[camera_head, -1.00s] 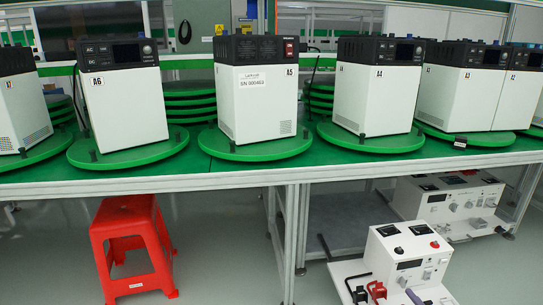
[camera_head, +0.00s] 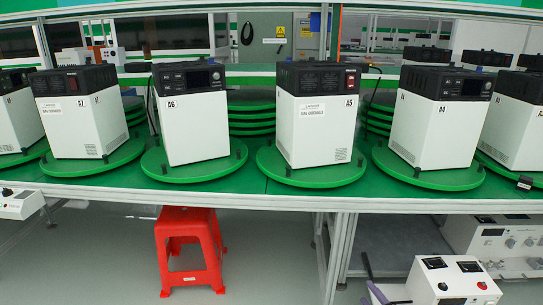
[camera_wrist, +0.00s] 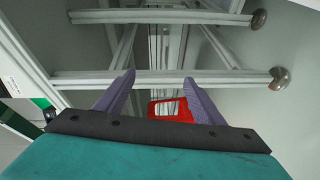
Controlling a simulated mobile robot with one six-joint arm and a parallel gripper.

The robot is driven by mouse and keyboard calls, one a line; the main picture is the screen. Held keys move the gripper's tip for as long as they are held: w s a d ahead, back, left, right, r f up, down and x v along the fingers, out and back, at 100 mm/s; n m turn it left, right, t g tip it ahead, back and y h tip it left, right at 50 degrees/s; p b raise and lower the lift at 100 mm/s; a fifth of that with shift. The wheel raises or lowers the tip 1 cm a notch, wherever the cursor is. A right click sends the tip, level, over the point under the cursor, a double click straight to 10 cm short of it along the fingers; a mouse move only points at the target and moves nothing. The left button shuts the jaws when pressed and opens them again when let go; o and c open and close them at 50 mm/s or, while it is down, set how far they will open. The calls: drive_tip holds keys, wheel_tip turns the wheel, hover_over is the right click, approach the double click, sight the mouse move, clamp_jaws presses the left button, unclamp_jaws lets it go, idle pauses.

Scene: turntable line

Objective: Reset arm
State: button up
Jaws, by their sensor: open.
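My gripper (camera_wrist: 158,80) shows in the wrist view with two purple fingers spread apart and nothing held between them. Beyond the fingers are pale metal frame bars (camera_wrist: 160,77) and a red stool (camera_wrist: 170,118), seen from a distance. In the head view a small purple piece shows at the bottom edge, and I cannot tell for sure that it is my gripper.
White box units, among them A6 (camera_head: 193,125) and A5 (camera_head: 317,125), stand on green turntables along a green table (camera_head: 250,190). The red stool (camera_head: 188,250) is on the floor below. White test devices (camera_head: 452,280) sit at lower right. Open floor lies left of the stool.

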drive_tip(key=w+a+r+m+g+h+p, duration=0.1)
drive_tip(key=a+r+m+g+h+p, duration=0.2)
drive_tip(key=a+p, duration=0.55)
drive_tip(key=s+a+f+m+g+h+p, duration=0.2)
drive_tip(key=s+a+f+m+g+p, duration=0.1)
drive_tip(key=s+a+m, duration=0.25)
drive_tip(key=s+a+m+g+p, duration=0.1)
drive_tip(key=s+g, duration=0.4)
drive_tip(key=s, duration=0.6)
drive_tip(key=s+a+m+g+p, duration=0.1)
drive_tip(key=s+a+m+g, duration=0.2)
drive_tip(key=s, duration=0.9)
drive_tip(key=s+a+f+m+g+p, duration=0.1)
drive_tip(key=s+a+m+g+p, duration=0.1)
drive_tip(key=s+m+g, duration=0.5)
drive_tip(key=s+a+g, duration=0.1)
drive_tip(key=s, duration=0.4)
drive_tip(key=shift+s, duration=0.25)
drive_tip(key=shift+a, duration=0.1)
